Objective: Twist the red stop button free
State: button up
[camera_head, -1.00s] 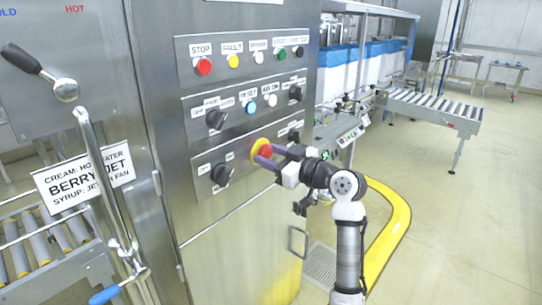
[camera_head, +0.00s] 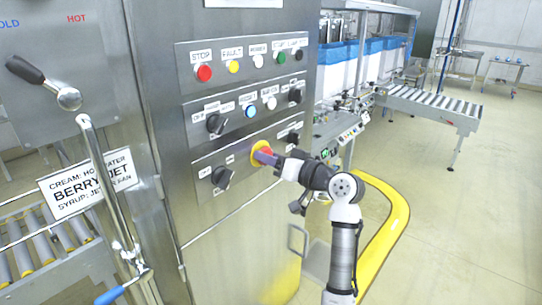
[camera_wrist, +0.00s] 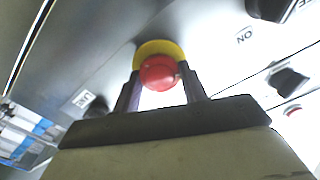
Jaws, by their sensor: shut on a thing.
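The red stop button (camera_head: 264,151) is a mushroom head on a yellow collar (camera_head: 257,146), on the lowest panel of the steel cabinet. In the wrist view the red button (camera_wrist: 158,73) sits between the two fingers, with the yellow collar (camera_wrist: 160,48) behind it. My gripper (camera_head: 268,155) is shut on the button, one finger on each side. In the wrist view my gripper (camera_wrist: 160,88) is rolled relative to the panel, whose labels look tilted. In the head view the fingers partly hide the button.
Black selector knobs (camera_head: 221,177) flank the button on the same panel. Above are another red button (camera_head: 204,73) labelled STOP and a blue button (camera_head: 250,110). A lever valve (camera_head: 68,97) stands left. Open floor lies right, beyond a yellow floor rail (camera_head: 395,215).

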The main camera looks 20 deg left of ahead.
dwell(0.3)
jog(key=o, duration=1)
jog(key=b+v, duration=0.4)
jog(key=v, duration=0.9)
jog(key=shift+d, duration=0.4)
jog(key=shift+s, duration=0.1)
